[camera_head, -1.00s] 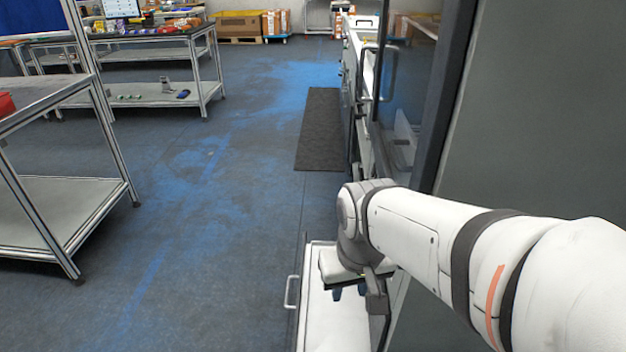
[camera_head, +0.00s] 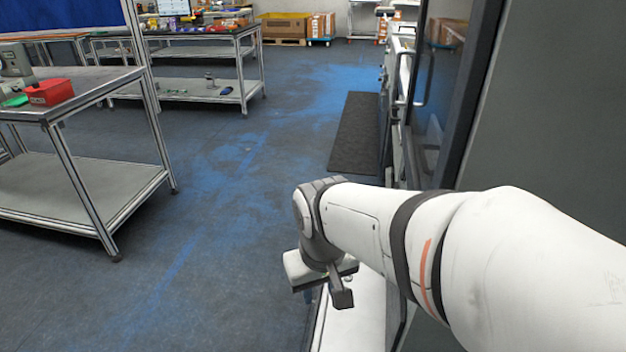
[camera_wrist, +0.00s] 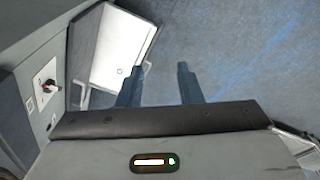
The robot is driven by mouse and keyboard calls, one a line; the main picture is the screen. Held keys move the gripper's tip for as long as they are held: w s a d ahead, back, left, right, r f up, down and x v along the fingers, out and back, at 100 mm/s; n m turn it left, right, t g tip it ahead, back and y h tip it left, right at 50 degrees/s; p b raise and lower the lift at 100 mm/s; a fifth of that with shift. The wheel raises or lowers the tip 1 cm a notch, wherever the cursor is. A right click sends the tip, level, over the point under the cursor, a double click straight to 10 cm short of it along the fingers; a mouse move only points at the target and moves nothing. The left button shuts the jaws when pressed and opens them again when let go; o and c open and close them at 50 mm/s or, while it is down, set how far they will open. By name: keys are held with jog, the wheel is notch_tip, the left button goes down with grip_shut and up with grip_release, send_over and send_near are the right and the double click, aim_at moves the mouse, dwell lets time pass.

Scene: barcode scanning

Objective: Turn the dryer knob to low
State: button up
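My gripper (camera_wrist: 158,82) shows two dark blue fingers spread apart with nothing between them. In the head view my gripper (camera_head: 309,295) hangs at the end of the white arm, low in the picture, its fingers mostly hidden. In the wrist view a small knob (camera_wrist: 46,86), with some red around it, sits on a light plate on a grey panel (camera_wrist: 20,55) at the far left. The knob is apart from the fingers, to their left. Its exact setting is too small to read. The knob does not show in the head view.
A white open surface (camera_wrist: 118,48) lies near the fingers; part of a white surface (camera_head: 352,325) also shows below the arm. A glass door (camera_head: 440,90) stands at right. A metal table (camera_head: 105,85) with a red box (camera_head: 50,92) is at left. The blue-grey floor (camera_head: 240,200) between is clear.

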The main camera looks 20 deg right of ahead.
jog(key=w+d+f+n+g+h+p, duration=0.2)
jog(key=w+d+f+n+g+h, duration=0.1)
jog(key=w+d+f+h, duration=0.5)
jog(key=w+d+f+n+g+h+p, duration=0.1)
jog(key=w+d+f+n+g+h, duration=0.2)
jog(key=w+d+h, duration=0.55)
jog(key=s+d+f+y, duration=0.2)
jog(key=s+d+f, duration=0.1)
jog(key=d, duration=0.5)
jog(key=shift+s+d+t, duration=0.2)
jog(key=shift+d+t, duration=0.2)
jog(key=shift+y, duration=0.25)
jog(key=shift+c, duration=0.2)
jog(key=shift+r, duration=0.1)
grip_shut()
